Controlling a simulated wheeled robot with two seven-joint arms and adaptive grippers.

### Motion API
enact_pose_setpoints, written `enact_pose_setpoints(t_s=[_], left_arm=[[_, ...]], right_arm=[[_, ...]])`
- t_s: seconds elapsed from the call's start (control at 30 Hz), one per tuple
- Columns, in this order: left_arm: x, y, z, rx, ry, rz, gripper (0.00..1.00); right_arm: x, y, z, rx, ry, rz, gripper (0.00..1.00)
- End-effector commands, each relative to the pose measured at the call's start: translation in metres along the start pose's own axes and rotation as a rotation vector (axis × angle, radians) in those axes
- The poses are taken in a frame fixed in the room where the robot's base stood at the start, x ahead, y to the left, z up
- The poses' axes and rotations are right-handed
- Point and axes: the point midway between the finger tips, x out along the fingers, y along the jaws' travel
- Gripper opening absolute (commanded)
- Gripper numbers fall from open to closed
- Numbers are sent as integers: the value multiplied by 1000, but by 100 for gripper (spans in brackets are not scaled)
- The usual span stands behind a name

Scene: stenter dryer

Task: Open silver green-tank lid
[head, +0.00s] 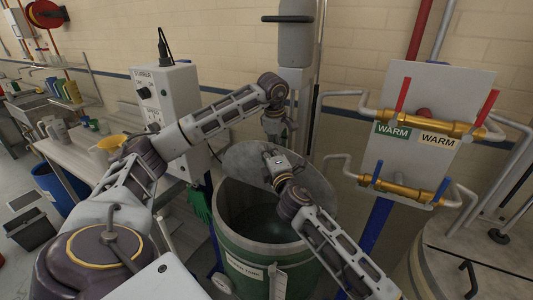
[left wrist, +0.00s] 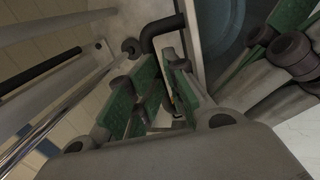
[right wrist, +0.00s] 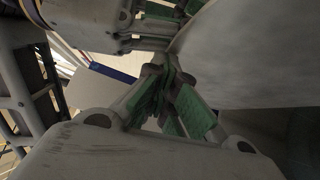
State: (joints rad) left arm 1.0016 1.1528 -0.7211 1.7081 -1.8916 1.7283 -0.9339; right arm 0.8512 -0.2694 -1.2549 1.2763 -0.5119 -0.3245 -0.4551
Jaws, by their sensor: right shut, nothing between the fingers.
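The green tank (head: 263,255) stands in the middle of the head view with its mouth open and dark inside. Its silver lid (head: 314,181) is tilted up at the back of the rim; it is the large grey disc (right wrist: 255,50) in the right wrist view. My right gripper (head: 271,158) is shut and empty, in front of the raised lid. My left gripper (head: 277,138) is behind the lid's upper edge. In the left wrist view a black bent handle (left wrist: 160,32) lies at the left fingers; whether they grip it is unclear.
A grey control box (head: 167,100) stands on the bench left of the tank. A panel with brass valves (head: 425,122) and WARM labels is at right. A grey column (head: 296,40) rises behind the tank. Another round vessel (head: 470,260) is at lower right.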

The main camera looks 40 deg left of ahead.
Motion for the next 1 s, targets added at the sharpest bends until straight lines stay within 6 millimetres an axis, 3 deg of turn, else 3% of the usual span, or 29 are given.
enact_pose_setpoints(t_s=[0.03,0.27,0.43,0.57,0.67,1.0], left_arm=[[16,-13,5,13,6,-47,34],[1,-12,6,14,6,-41,32],[-22,-11,6,15,4,-32,20],[-43,-10,6,12,4,-23,22],[-59,-9,5,10,3,-17,34],[-107,-6,4,3,3,-1,34]], right_arm=[[1,0,10,-3,-17,-1,0],[1,-1,11,-4,-19,-3,0],[1,-1,12,-2,-20,-5,0],[1,-2,12,-2,-20,-6,0],[1,-3,11,-1,-19,-7,0],[1,-1,6,-1,-11,-3,0]])
